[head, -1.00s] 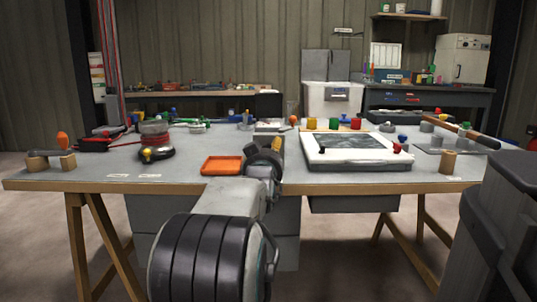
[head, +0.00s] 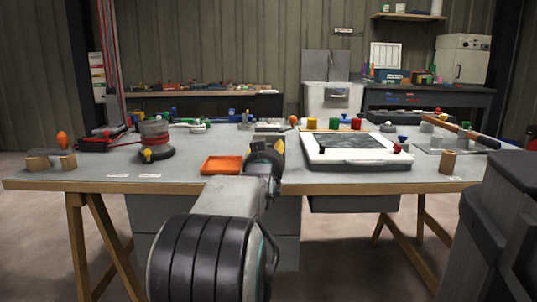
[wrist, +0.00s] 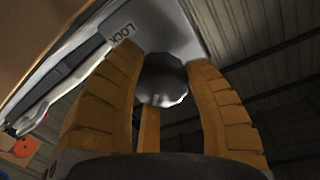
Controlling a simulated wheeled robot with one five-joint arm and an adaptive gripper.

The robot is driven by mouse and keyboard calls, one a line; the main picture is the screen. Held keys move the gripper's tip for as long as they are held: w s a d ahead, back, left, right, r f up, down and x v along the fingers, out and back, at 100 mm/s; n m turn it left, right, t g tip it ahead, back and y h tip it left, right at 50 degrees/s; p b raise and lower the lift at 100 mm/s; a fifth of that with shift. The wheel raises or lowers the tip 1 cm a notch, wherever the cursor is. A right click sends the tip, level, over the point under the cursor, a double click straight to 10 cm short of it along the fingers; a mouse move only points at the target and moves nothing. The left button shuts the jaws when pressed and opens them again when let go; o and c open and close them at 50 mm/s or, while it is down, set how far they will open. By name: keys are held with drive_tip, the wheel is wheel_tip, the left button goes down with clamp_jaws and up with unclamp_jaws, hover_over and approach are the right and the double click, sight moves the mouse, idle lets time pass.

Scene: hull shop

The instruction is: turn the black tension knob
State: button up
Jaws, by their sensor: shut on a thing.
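In the wrist view, a dark, rounded knob (wrist: 163,78) with a shiny lower edge sits between the yellow-orange fingers of my gripper (wrist: 165,95). The fingers are shut on it, one on each side. The knob stands against a pale grey panel (wrist: 160,25) marked LOCK. In the head view, my gripper (head: 278,148) is at the front middle of the workbench, mostly behind my own wrist, with a bit of yellow finger showing. The held knob is hidden there.
An orange tray (head: 221,165) lies left of my gripper on the workbench (head: 100,181). A white-framed dark panel (head: 357,164) with small knobs lies to the right. A round device with a red coil (head: 155,140) stands at the left. Several small coloured parts stand behind.

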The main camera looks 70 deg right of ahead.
drive_tip(key=shift+r+m, duration=0.15)
drive_tip(key=shift+m, duration=1.15)
drive_tip(key=o, duration=1.2)
drive_tip(key=shift+w, duration=0.1)
drive_tip(key=v, duration=1.2)
